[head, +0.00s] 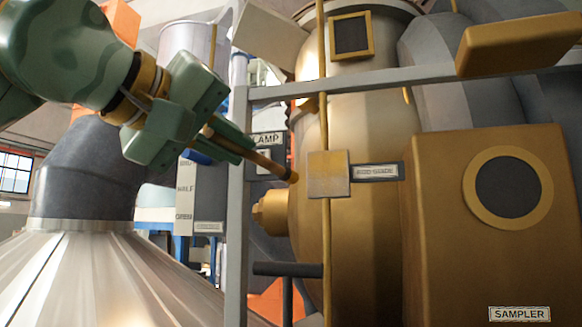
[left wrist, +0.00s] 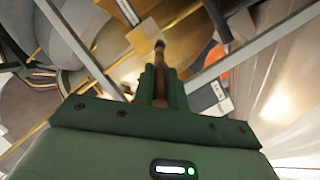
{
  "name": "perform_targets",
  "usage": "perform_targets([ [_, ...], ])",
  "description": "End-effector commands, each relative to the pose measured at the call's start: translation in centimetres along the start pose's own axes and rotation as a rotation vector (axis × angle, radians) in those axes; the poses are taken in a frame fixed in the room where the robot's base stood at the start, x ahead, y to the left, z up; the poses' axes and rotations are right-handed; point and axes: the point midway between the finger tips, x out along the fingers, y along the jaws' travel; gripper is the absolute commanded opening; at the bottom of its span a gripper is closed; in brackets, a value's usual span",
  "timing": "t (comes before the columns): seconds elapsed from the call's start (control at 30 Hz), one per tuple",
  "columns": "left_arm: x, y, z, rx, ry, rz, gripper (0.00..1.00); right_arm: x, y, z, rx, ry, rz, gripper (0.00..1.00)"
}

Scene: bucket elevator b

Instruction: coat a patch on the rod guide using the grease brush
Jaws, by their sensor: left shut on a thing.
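My left gripper (head: 238,148) comes in from the left and is shut on the grease brush (head: 268,164), a brown wooden stick with a darker, yellowish end. The brush points right and slightly down. Its tip is just left of the rod guide (head: 328,174), a square tan plate on a thin vertical brass rod, with a "ROD GUIDE" label beside it. In the left wrist view the brush (left wrist: 160,58) points away from the fingers, its tip near the edge of the plate (left wrist: 146,37). I cannot tell whether they touch. My right gripper is not in view.
A grey frame post (head: 237,210) stands behind the gripper, and a grey rail (head: 380,78) crosses above the plate. A brass sampler box (head: 485,225) is at the right. A dark horizontal bar (head: 287,269) sticks out below. A large metal cone (head: 110,280) fills the lower left.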

Motion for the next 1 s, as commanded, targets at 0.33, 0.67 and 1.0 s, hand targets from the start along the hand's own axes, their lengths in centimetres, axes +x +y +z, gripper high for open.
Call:
perform_targets([
  [0.33,2.3,-0.1,-1.0,-0.001,0.000,-0.001,0.00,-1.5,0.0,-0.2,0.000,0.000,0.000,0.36],
  [0.67,5.9,-0.5,-2.2,-0.002,0.000,0.000,0.00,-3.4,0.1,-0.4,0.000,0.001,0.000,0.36],
  [1.0,6.9,-0.7,-2.4,0.000,0.002,0.000,0.00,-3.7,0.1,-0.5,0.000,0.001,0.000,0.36],
])
